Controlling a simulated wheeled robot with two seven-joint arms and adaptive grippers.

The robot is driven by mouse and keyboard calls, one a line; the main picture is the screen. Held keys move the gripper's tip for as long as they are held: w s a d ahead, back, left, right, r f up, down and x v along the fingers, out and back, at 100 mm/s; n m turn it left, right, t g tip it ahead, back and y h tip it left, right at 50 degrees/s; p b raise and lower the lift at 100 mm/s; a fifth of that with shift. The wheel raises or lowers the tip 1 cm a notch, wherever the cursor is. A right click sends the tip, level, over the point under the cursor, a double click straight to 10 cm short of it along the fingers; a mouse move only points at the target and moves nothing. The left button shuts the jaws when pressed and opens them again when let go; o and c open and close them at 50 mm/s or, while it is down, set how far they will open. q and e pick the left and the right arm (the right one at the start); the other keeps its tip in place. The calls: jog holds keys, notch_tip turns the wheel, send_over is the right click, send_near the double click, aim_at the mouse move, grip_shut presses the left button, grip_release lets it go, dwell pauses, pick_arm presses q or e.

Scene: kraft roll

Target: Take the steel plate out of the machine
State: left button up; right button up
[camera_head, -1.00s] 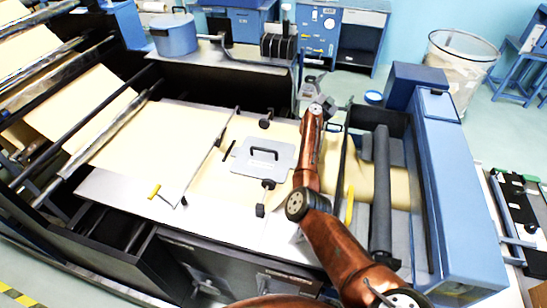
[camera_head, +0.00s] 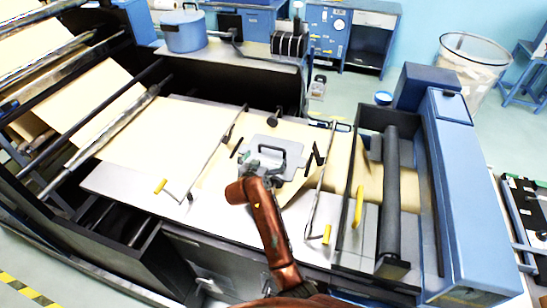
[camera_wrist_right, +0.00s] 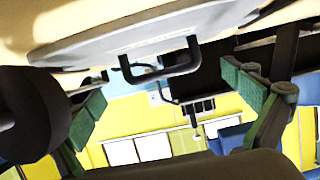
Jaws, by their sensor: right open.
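I cannot tell whether the gripper touches the plate. My left gripper is not in view.
Thin bars with yellow grips (camera_head: 161,186) lie left and right of the plate. A dark roller (camera_head: 391,195) runs beside the blue housing (camera_head: 455,180) at right. A blue pot (camera_head: 184,31) stands on the rear shelf. Bare metal bed (camera_head: 130,190) is clear at front left.

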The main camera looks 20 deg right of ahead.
aim_at(272, 155)
jog(key=shift+w+d+f, duration=0.1)
jog(key=shift+w+f, duration=0.1)
jog(key=shift+w, duration=0.05)
jog(key=x, duration=0.7)
jog(key=shift+s+b, duration=0.1)
jog(key=shift+b, duration=0.2)
jog(key=shift+r, duration=0.1)
jog(key=shift+d, duration=0.1)
jog(key=c, duration=1.8)
jog(key=shift+r, duration=0.1)
jog(key=shift+c, duration=0.4)
jog(key=shift+r, duration=0.1)
